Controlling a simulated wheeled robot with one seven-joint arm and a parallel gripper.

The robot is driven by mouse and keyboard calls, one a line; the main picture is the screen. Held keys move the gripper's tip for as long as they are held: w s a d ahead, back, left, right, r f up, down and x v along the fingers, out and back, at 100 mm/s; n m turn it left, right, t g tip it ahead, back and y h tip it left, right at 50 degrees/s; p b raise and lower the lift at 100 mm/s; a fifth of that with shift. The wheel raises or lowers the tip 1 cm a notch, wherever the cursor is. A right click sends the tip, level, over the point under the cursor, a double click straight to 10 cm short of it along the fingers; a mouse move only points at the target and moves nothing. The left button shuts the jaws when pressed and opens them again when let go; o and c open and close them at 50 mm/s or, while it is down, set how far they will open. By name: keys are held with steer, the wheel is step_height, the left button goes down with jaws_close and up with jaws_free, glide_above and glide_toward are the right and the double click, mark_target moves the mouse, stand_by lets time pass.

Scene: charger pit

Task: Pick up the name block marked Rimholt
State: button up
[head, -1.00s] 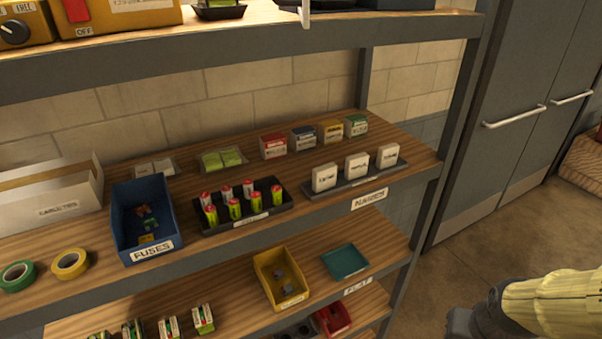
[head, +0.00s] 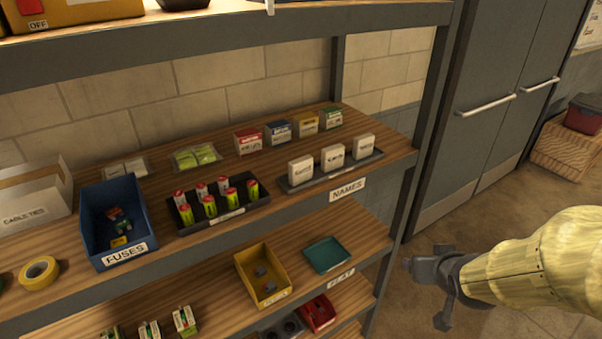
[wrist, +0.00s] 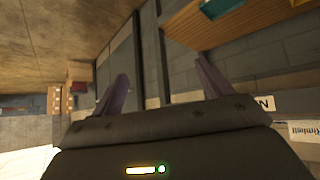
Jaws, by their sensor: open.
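Three white name blocks stand upright in a row on a dark tray (head: 330,175) labelled NAMES, on the middle shelf: a left block (head: 301,171), a middle block (head: 332,158) and a right block (head: 363,147). Their lettering is too small to read, so I cannot tell which is Rimholt. My gripper (head: 428,292) is open and empty, right of the shelf and lower than the blocks, well apart from them. In the wrist view its two fingers (wrist: 160,82) are spread with nothing between them. No name block is recognisable there.
Left of the name tray are a battery tray (head: 222,212) and a blue FUSES bin (head: 112,240). Small boxes (head: 278,131) stand behind. The upper shelf (head: 230,50) overhangs, and a grey post (head: 398,200) edges the rack. Floor between rack and cabinet (head: 490,110) is open.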

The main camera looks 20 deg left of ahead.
steer(key=a+r+n+t+y+b, duration=0.1)
steer(key=a+r+n+y, duration=0.3)
steer(key=a, duration=0.4)
steer(key=a+r+n+y, duration=0.4)
steer(key=a+r+y, duration=0.3)
steer(key=a+y, duration=0.2)
steer(key=shift+s+a+r+t+b, duration=0.15)
steer(key=shift+s+t+b, duration=0.1)
steer(key=shift+t+b, duration=0.15)
steer(key=p, duration=0.5)
glide_toward(303, 168)
steer(key=x, duration=0.5)
steer(key=shift+w+a, duration=0.3)
steer(key=shift+a, duration=0.1)
